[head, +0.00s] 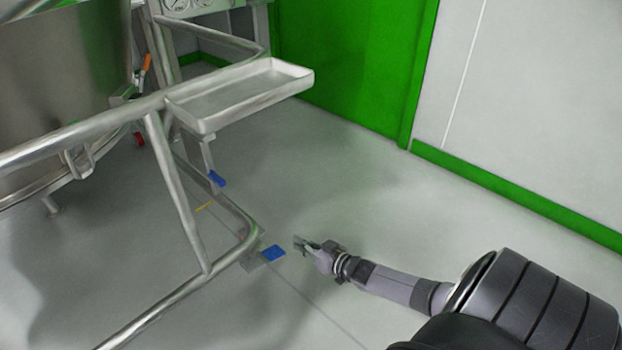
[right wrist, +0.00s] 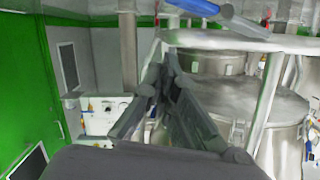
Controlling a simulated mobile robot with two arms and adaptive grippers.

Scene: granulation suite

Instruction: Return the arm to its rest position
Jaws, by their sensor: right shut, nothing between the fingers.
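My right arm comes in from the lower right of the head view. Its gripper (head: 302,243) is shut and empty, above the grey floor and to the right of the steel frame. In the right wrist view the same gripper (right wrist: 165,75) shows with its dark fingers together and nothing between them. My left gripper is in neither view.
A steel tube frame (head: 180,200) with a shallow tray (head: 240,95) and blue pedals (head: 273,253) stands at the left, by a large steel vessel (head: 60,80). A green door (head: 350,60) and white wall (head: 530,100) stand behind. The floor between is clear.

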